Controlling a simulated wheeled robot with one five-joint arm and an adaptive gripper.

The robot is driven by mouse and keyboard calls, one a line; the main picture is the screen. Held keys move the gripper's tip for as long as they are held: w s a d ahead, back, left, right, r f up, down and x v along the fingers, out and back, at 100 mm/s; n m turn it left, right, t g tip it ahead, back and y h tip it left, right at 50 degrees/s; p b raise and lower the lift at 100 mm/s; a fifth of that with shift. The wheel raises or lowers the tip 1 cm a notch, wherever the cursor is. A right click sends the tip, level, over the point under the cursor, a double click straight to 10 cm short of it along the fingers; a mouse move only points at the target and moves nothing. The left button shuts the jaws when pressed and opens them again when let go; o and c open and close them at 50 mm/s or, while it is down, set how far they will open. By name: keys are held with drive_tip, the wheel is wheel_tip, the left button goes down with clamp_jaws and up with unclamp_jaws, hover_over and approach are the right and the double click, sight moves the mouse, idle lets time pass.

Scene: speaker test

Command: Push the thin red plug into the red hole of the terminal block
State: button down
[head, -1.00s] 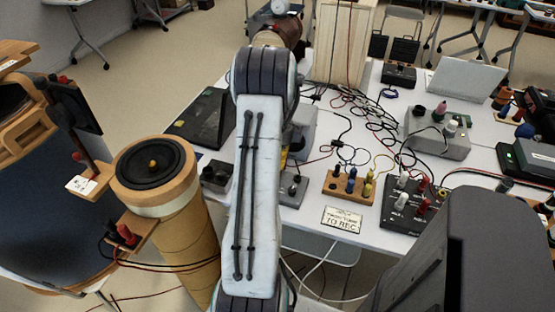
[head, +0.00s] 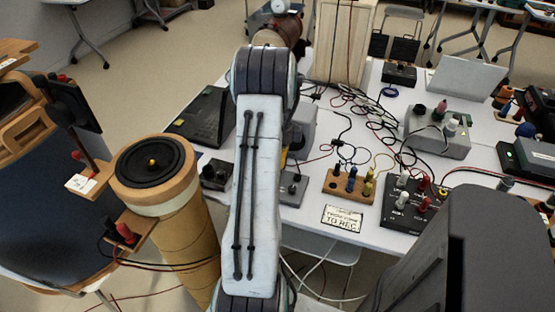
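A small block with a red and a black terminal (head: 122,233) sits on a wooden bracket at the side of the cardboard tube speaker, at lower left. I cannot tell whether this is the task's terminal block, and no hole shows clearly. Another wooden block (head: 335,190) with black, blue and yellow posts stands on the white table. I cannot make out the thin red plug. My arm rises through the middle of the head view and hides part of the table. My gripper does not show, so what it holds is hidden.
The cardboard tube speaker (head: 175,230) stands left of my arm, in front of the table. The white table (head: 300,218) carries a tangle of cables (head: 365,115), a grey box (head: 440,130), a black box with posts (head: 405,215) and a small sign (head: 343,218).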

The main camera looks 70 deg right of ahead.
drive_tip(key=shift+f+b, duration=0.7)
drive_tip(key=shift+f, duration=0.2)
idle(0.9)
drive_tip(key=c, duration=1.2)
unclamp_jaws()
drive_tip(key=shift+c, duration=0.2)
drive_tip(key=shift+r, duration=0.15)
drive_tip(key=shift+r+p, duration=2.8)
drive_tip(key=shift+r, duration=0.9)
